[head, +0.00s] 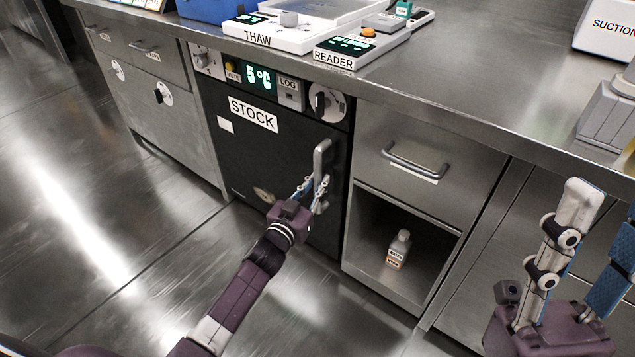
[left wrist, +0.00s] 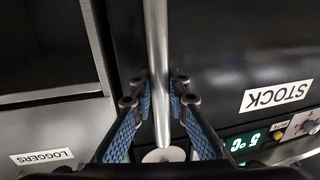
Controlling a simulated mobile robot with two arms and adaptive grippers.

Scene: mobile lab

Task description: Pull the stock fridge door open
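The stock fridge (head: 270,150) has a black door with a STOCK label and sits under the counter; its door looks closed flush. Its upright grey handle (head: 322,160) is at the door's right side. It also shows as a bar in the left wrist view (left wrist: 158,40). My left gripper (head: 315,185) is at the handle's lower part, one blue-padded finger on each side. In the left wrist view its fingertips (left wrist: 162,85) close in against the bar, and it looks shut on it. My right gripper (head: 605,205) is open and empty at the lower right.
The THAW device (head: 285,35) and READER (head: 350,52) stand on the counter above. The floor (head: 90,220) in front of the fridge is clear except for my arm.

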